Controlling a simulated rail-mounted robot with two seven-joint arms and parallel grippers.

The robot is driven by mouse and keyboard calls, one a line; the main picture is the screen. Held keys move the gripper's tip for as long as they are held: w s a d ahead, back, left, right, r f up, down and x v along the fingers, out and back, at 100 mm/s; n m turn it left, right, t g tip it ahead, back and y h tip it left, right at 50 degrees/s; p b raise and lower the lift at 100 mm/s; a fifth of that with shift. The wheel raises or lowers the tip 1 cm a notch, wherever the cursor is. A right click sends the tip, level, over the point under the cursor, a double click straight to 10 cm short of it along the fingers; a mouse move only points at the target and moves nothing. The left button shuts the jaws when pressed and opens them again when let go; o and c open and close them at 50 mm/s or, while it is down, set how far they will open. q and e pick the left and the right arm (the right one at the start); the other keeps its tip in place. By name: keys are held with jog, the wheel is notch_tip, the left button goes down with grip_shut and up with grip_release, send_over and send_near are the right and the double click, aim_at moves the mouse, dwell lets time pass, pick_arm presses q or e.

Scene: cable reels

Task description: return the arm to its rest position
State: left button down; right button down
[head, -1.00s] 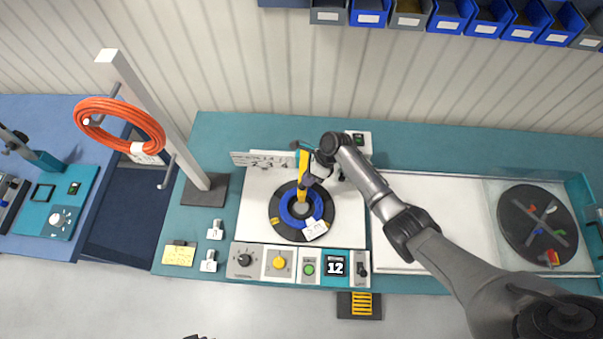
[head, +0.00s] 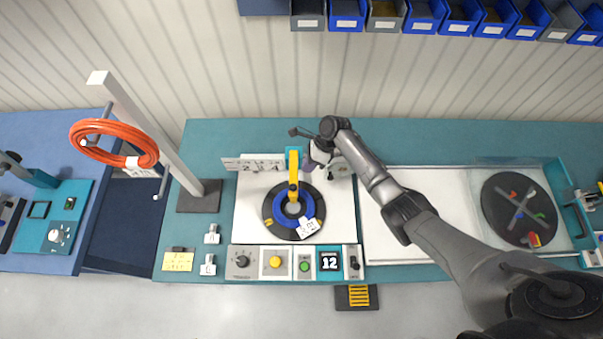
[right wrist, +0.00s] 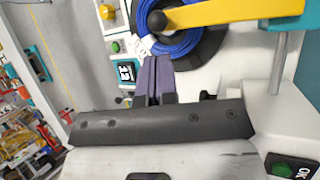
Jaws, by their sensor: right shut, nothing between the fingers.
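My right arm (head: 408,212) reaches in from the lower right. Its gripper (head: 311,164) is beside the yellow arm (head: 294,176) of the reel station, just behind and right of the reel. In the right wrist view the two purple-grey fingers (right wrist: 153,78) are together and empty. The yellow arm (right wrist: 240,12) and the blue cable coil (right wrist: 182,42) lie beyond the fingers there. In the head view the blue coil (head: 286,219) sits on the black turntable (head: 273,230) with a white tag. My left gripper is in neither view.
An orange cable coil (head: 136,133) hangs on a post (head: 150,137) at left. A control panel (head: 297,263) showing 12 runs along the front. A round dark disc (head: 503,222) with coloured pieces is at right. Blue and grey bins (head: 432,15) line the wall. The white surface (head: 435,185) is clear.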

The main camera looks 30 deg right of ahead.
jog(key=v, duration=0.6)
jog(key=shift+r, duration=0.35)
jog(key=shift+s+d, duration=0.1)
jog(key=shift+d, duration=0.05)
